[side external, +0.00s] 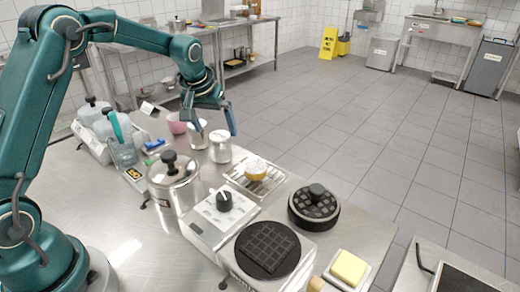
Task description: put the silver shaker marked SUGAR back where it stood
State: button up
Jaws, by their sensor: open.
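Two silver shakers stand close together on the steel counter (125,215), one behind (197,136) and one in front (220,148). No lettering can be read on either, so I cannot tell which is marked SUGAR. My gripper (210,124) is open, pointing down over the shakers, with its fingers apart. One finger overlaps the rear shaker in the picture and the other shows just right of the front one. I cannot tell whether either finger touches a shaker.
A lidded pot (173,186) stands in front of the shakers, with a pink bowl (177,123) behind them. Clear jug (122,153) at left.

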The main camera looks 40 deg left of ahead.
jog(key=s+d+r+m, duration=0.1)
jog(key=s+d+r, duration=0.4)
jog(key=s+r, duration=0.3)
jog(key=s+d+m+h, duration=0.1)
jog(key=s+d+m, duration=0.1)
jog(key=s, duration=0.6)
jog(key=s+d+f+m+t+h, duration=0.1)
jog(key=s+d+m, duration=0.1)
jog(key=s+d, duration=0.3)
jog(key=s, duration=0.3)
jog(key=shift+s+t, duration=0.3)
